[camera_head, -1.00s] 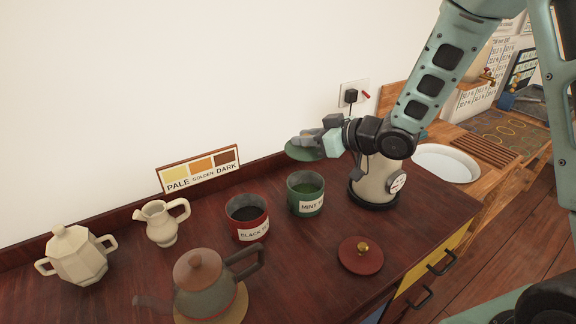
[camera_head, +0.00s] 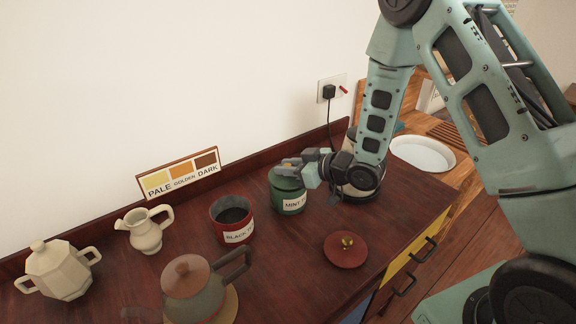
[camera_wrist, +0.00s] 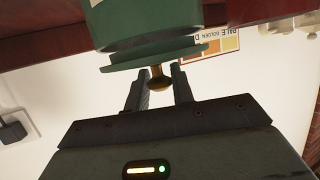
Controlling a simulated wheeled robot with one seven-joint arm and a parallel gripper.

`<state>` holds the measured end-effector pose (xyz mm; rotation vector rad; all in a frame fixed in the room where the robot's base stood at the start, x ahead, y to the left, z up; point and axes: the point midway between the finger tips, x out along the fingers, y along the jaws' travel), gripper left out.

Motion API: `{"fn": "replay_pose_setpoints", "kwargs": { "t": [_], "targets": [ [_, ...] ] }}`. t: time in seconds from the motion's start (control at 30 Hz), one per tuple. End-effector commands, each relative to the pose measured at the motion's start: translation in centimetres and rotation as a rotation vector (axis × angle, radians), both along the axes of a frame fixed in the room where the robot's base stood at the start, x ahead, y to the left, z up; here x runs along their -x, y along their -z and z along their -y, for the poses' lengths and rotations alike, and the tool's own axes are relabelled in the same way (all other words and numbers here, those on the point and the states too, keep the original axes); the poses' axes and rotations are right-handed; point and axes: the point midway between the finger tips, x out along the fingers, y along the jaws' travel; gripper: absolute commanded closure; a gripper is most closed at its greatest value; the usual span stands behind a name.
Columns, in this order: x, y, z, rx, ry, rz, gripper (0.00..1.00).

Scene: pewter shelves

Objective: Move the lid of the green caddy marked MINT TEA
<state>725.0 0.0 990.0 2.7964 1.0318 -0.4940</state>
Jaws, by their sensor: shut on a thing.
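The green MINT TEA caddy (camera_head: 291,203) stands upright on the dark red counter, right of the red caddy. My gripper (camera_head: 292,168) is at the caddy's top, shut on the brass knob (camera_wrist: 159,78) of the green lid (camera_wrist: 185,56). In the wrist view the knob lies between the two fingers and the lid is up against or very close to the caddy's mouth. I cannot tell whether the lid is fully seated. The gripper and arm partly hide the lid in the head view.
The open red BLACK TEA caddy (camera_head: 232,221) stands to the left, its red lid (camera_head: 346,250) lying in front. A teapot (camera_head: 190,291), jug (camera_head: 143,231) and cream sugar pot (camera_head: 58,270) stand further left. A colour sign (camera_head: 180,175) leans behind. A plate (camera_head: 422,154) lies at right.

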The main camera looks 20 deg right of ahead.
Motion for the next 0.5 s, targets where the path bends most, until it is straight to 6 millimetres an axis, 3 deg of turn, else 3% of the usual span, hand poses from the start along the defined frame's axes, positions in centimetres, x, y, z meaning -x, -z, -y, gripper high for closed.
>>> {"fn": "replay_pose_setpoints", "kwargs": {
  "t": [0.5],
  "targets": [
    [0.0, 1.0, 0.0, 0.0, 0.0, 0.0, 0.99]
  ]
}}
